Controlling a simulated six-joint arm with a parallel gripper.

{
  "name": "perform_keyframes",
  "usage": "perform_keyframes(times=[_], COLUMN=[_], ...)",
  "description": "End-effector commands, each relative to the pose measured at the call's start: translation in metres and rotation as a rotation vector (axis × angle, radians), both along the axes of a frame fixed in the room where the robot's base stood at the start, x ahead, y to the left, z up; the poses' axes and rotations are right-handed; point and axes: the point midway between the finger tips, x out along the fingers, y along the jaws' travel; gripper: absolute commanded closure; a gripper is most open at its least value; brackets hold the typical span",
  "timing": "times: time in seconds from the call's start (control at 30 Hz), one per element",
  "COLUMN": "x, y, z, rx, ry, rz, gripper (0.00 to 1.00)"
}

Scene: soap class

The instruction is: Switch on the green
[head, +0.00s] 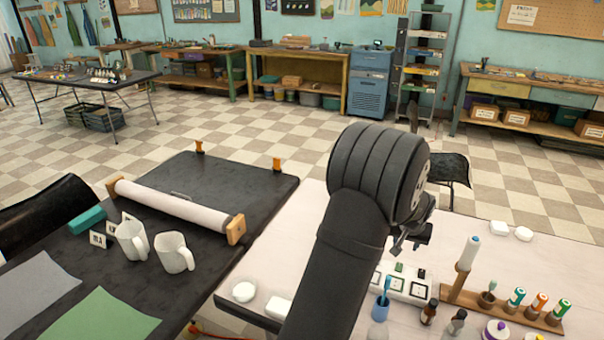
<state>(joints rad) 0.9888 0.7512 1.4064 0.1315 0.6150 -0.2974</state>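A white switch panel (408,287) lies on the pale table, partly hidden behind my arm. A small green part (399,267) shows along its far edge, with a dark part (421,274) to its right. Several dark-framed square switches are on its top; whether any is on is too small to tell. My gripper (411,243) hangs from the wrist above the far side of the panel, apparently clear of it. Its fingers are small, dark and partly hidden by the wrist, so their opening is unclear.
A wooden rack (500,307) with several coloured bottles stands right of the panel. A blue cup with a brush (380,308) and small dark bottles (429,312) stand close in front. White soap-like pieces (511,230) lie at the far right. Two white jugs (173,252) stand on the black table.

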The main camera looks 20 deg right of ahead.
Motion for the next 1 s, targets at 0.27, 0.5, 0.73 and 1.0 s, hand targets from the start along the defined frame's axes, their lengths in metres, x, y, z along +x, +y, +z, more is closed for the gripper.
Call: perform_keyframes(times=[0.27, 0.5, 0.73, 1.0], x=[0.002, 0.001, 0.008, 0.01], y=[-0.001, -0.001, -0.008, -0.01], z=[-0.028, -0.074, -0.097, -0.103], rx=[-0.006, -0.006, -0.009, -0.011], ry=[-0.007, -0.007, -0.008, -0.008], rz=[-0.001, -0.002, -0.003, -0.003], gripper=[0.58, 0.58, 0.58, 0.58])
